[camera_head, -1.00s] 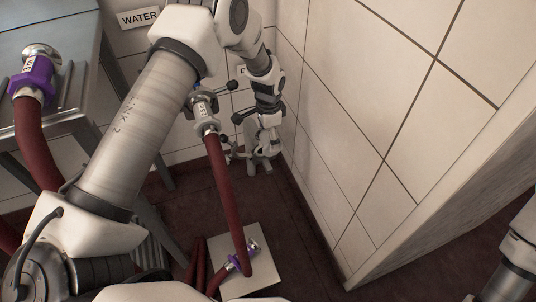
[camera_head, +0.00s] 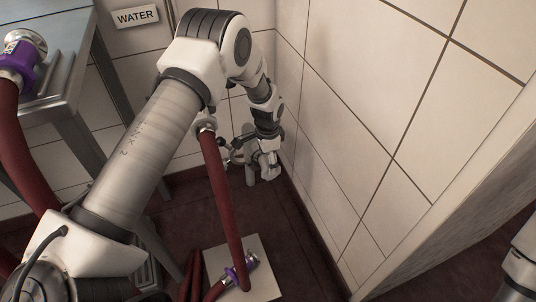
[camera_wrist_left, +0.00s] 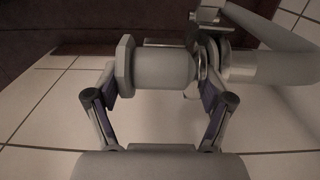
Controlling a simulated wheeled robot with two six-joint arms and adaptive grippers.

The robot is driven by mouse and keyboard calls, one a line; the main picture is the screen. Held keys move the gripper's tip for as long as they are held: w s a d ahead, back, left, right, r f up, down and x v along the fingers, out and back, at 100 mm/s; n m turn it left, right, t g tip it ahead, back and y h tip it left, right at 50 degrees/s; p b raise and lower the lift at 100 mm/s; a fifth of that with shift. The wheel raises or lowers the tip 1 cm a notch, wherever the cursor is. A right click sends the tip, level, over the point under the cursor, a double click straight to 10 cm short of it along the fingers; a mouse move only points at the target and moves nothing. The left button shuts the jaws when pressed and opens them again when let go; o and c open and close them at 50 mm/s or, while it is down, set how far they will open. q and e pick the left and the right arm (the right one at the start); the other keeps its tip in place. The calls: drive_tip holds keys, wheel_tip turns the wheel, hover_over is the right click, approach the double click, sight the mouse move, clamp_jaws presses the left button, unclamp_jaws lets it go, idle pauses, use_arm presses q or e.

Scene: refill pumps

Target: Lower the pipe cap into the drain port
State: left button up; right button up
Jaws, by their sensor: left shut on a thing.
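My left gripper (camera_head: 268,170) is low in the corner beside the tiled wall, small and partly hidden in the head view. In the left wrist view, its two fingers (camera_wrist_left: 163,100) are closed on the grey pipe cap (camera_wrist_left: 165,68), a smooth cylinder with a wider angular flange at its left end. Just right of the cap are a metal ring clamp (camera_wrist_left: 207,58) and a grey pipe (camera_wrist_left: 262,67), which look like the drain port fittings. I cannot tell whether the cap touches them. My right gripper is out of view.
A dark red hose (camera_head: 224,205) hangs down to a pale floor plate (camera_head: 265,278). The tiled wall (camera_head: 355,120) stands close on the right.

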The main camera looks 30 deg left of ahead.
use_arm(q)
drive_tip(key=shift+f, duration=0.6)
drive_tip(key=o, duration=1.2)
drive_tip(key=shift+w, duration=0.1)
drive_tip(key=shift+w+r, duration=0.2)
drive_tip(key=shift+r, duration=0.3)
wheel_tip(320, 180, up, 6)
drive_tip(key=shift+s+a+r, duration=0.1)
drive_tip(key=shift+s+r, duration=0.05)
drive_tip(key=shift+r, duration=0.4)
drive_tip(key=shift+s+f, duration=0.1)
drive_tip(key=shift+s, duration=0.05)
